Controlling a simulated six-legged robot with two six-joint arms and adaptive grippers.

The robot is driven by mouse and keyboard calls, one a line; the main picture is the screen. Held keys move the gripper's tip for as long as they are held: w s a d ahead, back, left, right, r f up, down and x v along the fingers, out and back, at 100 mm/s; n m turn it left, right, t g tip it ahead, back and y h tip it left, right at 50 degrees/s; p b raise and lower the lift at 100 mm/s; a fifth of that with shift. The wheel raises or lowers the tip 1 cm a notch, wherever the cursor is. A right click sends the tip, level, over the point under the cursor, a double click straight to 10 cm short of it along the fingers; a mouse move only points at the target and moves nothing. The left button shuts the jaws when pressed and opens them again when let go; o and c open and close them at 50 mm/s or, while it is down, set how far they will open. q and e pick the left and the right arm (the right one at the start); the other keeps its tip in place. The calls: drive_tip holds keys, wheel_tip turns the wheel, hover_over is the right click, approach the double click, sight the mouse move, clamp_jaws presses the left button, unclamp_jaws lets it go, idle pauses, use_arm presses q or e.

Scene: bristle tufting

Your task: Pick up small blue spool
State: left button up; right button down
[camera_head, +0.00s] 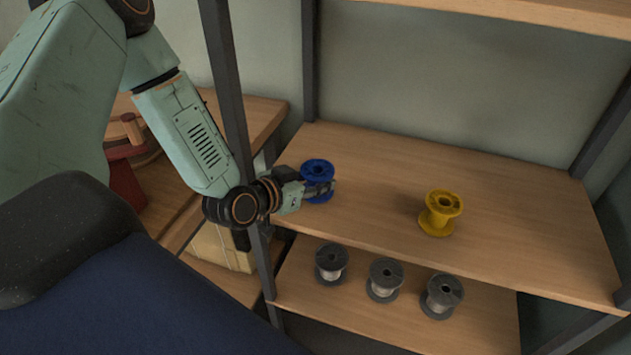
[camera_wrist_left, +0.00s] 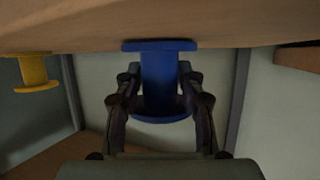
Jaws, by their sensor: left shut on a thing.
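The small blue spool (camera_head: 317,171) is at the left end of the upper shelf board in the head view. In the left wrist view the blue spool (camera_wrist_left: 160,82) is between the two fingers, with its flanges above and below them in the picture. My left gripper (camera_head: 318,187) is shut on the spool's middle; it also shows in the left wrist view (camera_wrist_left: 160,100). The spool appears upright and at the shelf surface; I cannot tell whether it still touches the wood. My right gripper is not in view.
A yellow spool (camera_head: 440,213) stands on the same upper shelf (camera_head: 375,180), to the right. Three grey spools (camera_head: 385,280) stand on the lower shelf (camera_head: 480,335). A dark shelf post (camera_head: 232,85) rises close behind my left forearm. The shelf between the blue and yellow spools is clear.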

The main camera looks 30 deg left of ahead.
use_arm(q)
drive_tip(key=shift+w+a+f, duration=0.1)
drive_tip(key=shift+a, duration=0.05)
drive_tip(key=c, duration=0.3)
